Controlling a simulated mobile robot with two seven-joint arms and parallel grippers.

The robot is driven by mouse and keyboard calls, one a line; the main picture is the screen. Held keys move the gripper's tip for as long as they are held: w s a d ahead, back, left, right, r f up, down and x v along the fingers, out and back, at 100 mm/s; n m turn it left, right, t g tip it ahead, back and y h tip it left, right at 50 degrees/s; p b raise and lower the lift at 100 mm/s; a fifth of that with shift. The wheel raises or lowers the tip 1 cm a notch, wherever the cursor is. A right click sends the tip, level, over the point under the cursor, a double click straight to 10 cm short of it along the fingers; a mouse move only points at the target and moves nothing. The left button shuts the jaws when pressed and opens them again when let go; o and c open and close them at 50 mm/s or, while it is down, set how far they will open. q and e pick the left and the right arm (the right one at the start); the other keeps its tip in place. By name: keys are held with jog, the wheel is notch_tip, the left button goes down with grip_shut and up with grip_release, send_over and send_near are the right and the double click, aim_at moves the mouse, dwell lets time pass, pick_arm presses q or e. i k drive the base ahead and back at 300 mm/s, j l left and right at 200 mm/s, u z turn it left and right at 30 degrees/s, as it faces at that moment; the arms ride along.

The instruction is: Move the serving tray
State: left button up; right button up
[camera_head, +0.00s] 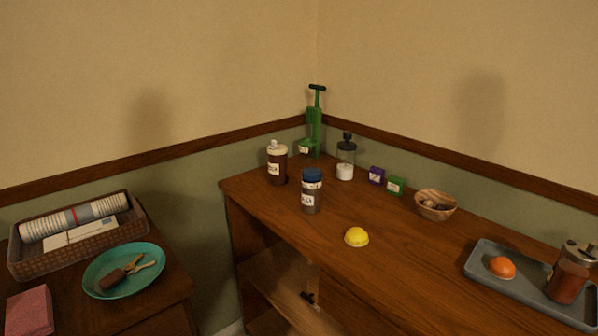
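The serving tray appears to be the grey rectangular tray (498,292) on the wooden counter at the right. Its right end is cut off by the frame edge. An orange fruit (501,267) lies in it. A brown, metal-topped container (568,278) stands upright toward its right end and hides part of the tray. Neither of my grippers shows in the head view.
A yellow half-round thing (356,237) and a wooden bowl (436,205) sit left of the tray on the counter (400,275). Bottles, small boxes and a green stand (314,133) are farther back. A separate left surface holds a wicker basket (75,255) and teal plate (112,287).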

aim_at(526, 288)
jog(key=z, duration=1.4)
